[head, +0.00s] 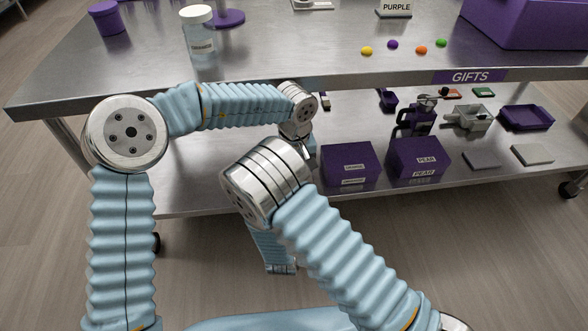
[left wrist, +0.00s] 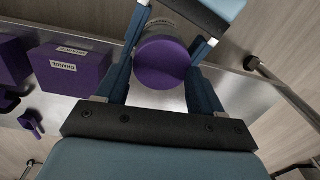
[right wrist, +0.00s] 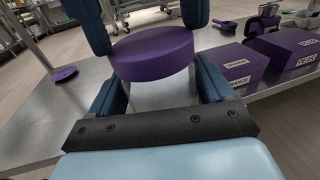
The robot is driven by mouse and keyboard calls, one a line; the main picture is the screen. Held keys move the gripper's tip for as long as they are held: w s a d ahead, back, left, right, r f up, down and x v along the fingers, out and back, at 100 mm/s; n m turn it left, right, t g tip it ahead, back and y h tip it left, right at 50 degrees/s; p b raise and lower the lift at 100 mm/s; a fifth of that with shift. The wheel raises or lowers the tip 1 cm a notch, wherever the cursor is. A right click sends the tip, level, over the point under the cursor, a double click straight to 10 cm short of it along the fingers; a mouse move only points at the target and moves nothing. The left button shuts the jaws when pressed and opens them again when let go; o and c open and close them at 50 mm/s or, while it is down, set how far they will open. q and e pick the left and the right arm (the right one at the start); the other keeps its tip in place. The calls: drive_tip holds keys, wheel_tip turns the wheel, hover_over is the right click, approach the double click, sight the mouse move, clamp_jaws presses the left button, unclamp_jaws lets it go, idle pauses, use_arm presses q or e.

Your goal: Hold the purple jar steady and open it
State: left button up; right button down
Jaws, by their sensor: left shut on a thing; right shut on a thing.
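The purple jar has a round purple lid and a pale, clear-looking body. In the left wrist view, the lid (left wrist: 162,62) faces me between the fingers of my left gripper (left wrist: 163,85), which is shut on it. In the right wrist view, the lid (right wrist: 152,52) shows side-on above the body (right wrist: 160,92). My right gripper (right wrist: 158,92) is shut on the body. The lid appears to be on the body; I cannot tell whether it is loose. In the head view, my arms hide the jar and both fingertips.
A white-lidded clear jar (head: 200,35) and a purple container (head: 109,18) stand on the steel table (head: 300,60). The lower shelf (head: 440,180) holds purple boxes (head: 350,165), trays and small equipment. Several coloured gummies lie on the tabletop. The floor in front is clear.

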use_arm(q)
drive_tip(key=n, duration=0.2)
drive_tip(key=d+n, duration=0.1)
drive_tip(key=n, duration=0.1)
drive_tip(key=shift+f, duration=0.25)
clamp_jaws()
drive_tip(key=shift+a, duration=0.15)
